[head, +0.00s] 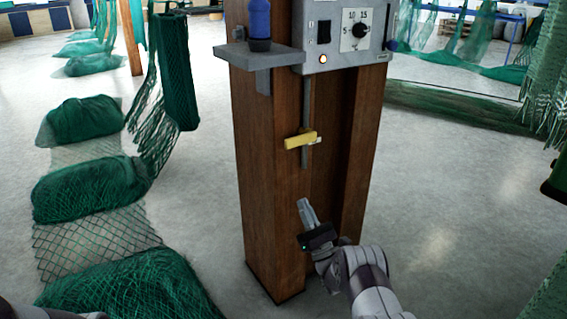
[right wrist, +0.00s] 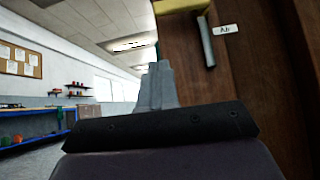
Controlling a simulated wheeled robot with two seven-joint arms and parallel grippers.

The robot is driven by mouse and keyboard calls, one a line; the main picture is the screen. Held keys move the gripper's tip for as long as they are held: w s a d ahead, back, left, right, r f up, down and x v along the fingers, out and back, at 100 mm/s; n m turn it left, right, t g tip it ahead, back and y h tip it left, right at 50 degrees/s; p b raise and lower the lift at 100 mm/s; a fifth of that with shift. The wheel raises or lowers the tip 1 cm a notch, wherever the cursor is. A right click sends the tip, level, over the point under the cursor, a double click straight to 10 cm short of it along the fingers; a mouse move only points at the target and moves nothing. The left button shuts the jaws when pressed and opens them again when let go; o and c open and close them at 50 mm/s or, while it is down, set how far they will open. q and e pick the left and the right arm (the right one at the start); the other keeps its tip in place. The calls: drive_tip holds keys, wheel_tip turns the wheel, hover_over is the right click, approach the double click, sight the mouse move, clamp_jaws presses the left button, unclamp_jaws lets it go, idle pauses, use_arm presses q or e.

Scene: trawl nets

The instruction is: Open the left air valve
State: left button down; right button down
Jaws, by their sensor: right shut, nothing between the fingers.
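A yellow valve handle (head: 301,139) lies crosswise on a thin vertical grey pipe (head: 306,104) on the front of a wooden post. Only this one valve shows, and it reads as the air valve. In the right wrist view the yellow handle (right wrist: 182,5) is cut off by the top edge, with a small label reading "Air" (right wrist: 225,29) beside the pipe. My right gripper (head: 306,206) is shut and empty, below the handle and apart from it, its fingers pointing up. Its fingers also show in the right wrist view (right wrist: 157,80). My left gripper is out of view.
The wooden post (head: 262,180) carries a grey control box (head: 340,38) with a dial and lit orange lamp. A grey shelf (head: 258,55) holding a blue bottle (head: 259,20) juts out at its left. Green nets (head: 90,190) lie on the left floor. Floor right of the post is clear.

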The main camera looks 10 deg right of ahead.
sight(299, 139)
idle(0.3)
drive_tip(key=s+r+b+x, duration=0.1)
drive_tip(key=b+x, duration=0.3)
drive_tip(key=x, duration=0.8)
drive_tip(key=shift+d+r+b, duration=0.25)
drive_tip(key=shift+r+b, duration=0.05)
drive_tip(key=shift+r, duration=0.45)
drive_tip(key=shift+s, duration=0.15)
